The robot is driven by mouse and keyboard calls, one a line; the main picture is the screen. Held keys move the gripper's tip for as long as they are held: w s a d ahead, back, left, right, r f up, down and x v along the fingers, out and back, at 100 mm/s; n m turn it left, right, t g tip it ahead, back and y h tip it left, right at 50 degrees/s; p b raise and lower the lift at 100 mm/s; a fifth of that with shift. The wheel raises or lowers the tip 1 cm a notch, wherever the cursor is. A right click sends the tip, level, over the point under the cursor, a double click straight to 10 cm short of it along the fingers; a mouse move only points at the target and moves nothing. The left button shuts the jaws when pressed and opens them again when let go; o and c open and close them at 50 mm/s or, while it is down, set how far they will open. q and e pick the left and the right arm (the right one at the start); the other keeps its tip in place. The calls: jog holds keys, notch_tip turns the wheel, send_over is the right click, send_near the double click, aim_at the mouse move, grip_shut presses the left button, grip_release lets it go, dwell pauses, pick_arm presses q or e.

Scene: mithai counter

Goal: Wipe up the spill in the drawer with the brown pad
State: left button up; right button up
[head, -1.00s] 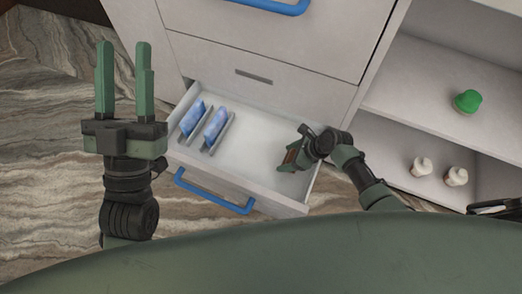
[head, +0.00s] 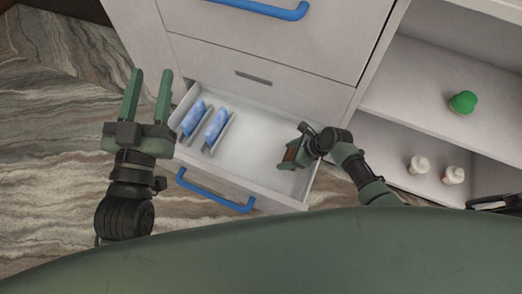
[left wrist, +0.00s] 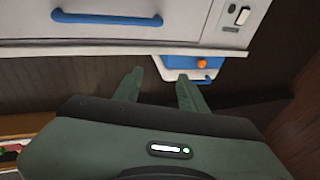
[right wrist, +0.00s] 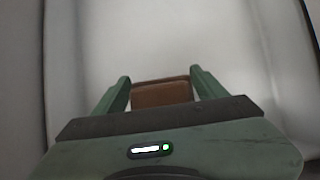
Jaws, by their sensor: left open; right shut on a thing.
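The open drawer (head: 255,178) is white with a blue handle (head: 215,192) on its front. My right gripper (head: 291,160) is inside the drawer's right part, shut on the brown pad (right wrist: 162,93). The pad also shows as a small brown patch in the head view (head: 291,153). I cannot tell whether the pad touches the drawer floor. No distinct spill stands out on the pale floor in the head or right wrist view. My left gripper (head: 149,88) is open and empty, outside the drawer at its left; it also shows in the left wrist view (left wrist: 158,90).
Blue packets (head: 215,126) stand in holders at the drawer's left. The cabinet front (head: 260,60) rises behind the drawer. Shelves at the right hold a green-capped item (head: 463,102) and white bottles (head: 419,166). The marbled floor at the left is clear.

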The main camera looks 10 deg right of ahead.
jog(key=shift+r+p, duration=0.6)
jog(key=shift+p, duration=0.1)
jog(key=shift+r+p, duration=0.25)
jog(key=shift+p, duration=0.05)
pick_arm(q)
jog(key=shift+s+a+f+g+y, duration=1)
jog(key=shift+f+g, duration=2.4)
jog(key=shift+f, duration=2.5)
pick_arm(e)
jog(key=shift+r+p, duration=0.25)
jog(key=shift+p, duration=0.05)
jog(key=shift+r+p, duration=0.2)
jog(key=shift+p, duration=0.1)
jog(key=shift+r+p, duration=0.3)
jog(key=shift+p, duration=0.1)
jog(key=shift+r+p, duration=0.25)
jog(key=shift+p, duration=0.05)
pick_arm(q)
jog(key=s+a+f+g+y, duration=0.2)
jog(key=s+a+f+g, duration=0.2)
jog(key=s+f+g, duration=0.3)
jog(key=shift+s+a+f+n+p, duration=0.15)
jog(key=shift+s+f+n+p, duration=0.15)
jog(key=shift+s+f, duration=0.65)
pick_arm(e)
jog(key=shift+r, duration=0.2)
pick_arm(q)
jog(key=shift+s+r, duration=0.2)
